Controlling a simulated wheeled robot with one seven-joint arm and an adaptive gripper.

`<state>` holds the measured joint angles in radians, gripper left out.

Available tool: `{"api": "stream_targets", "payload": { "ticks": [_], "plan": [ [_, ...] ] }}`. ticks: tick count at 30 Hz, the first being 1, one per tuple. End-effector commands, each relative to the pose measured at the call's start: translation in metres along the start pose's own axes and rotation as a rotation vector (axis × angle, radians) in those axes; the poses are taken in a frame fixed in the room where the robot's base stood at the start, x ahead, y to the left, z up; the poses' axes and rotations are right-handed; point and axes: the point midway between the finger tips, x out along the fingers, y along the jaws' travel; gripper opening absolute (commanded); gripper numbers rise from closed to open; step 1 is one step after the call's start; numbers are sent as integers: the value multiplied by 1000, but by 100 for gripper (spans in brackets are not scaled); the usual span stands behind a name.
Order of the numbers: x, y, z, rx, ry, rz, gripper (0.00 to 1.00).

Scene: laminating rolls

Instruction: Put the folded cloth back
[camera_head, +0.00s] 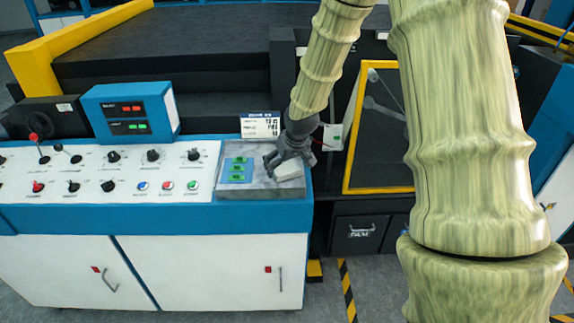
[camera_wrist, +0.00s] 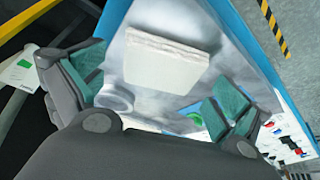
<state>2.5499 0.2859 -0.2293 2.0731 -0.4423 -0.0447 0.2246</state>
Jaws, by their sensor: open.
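The folded cloth (camera_head: 289,170) is a small off-white block lying on the grey metal tray (camera_head: 262,192) at the right end of the control console. In the wrist view the cloth (camera_wrist: 165,62) lies flat on the shiny tray surface, ahead of my fingers and roughly between them. My gripper (camera_head: 283,166) is open, just above the tray at the cloth's left and back side; its fingers (camera_wrist: 160,95) show empty. The head view does not show whether a finger touches the cloth.
A blue pad with green pieces (camera_head: 238,170) lies on the tray left of the cloth. Knobs and buttons (camera_head: 150,170) cover the console further left. A small sign (camera_head: 260,125) stands behind the tray. A yellow-framed panel (camera_head: 378,125) is to the right.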

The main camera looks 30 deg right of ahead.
Motion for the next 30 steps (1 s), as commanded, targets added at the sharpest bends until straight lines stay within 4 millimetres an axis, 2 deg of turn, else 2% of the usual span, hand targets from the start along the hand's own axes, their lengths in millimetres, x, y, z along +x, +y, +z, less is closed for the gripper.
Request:
{"api": "stream_targets", "payload": {
  "ticks": [10,30],
  "plan": [
    [-11,0,-2,0,1,0,100],
    [-89,0,-2,-1,3,0,100]
  ]
}}
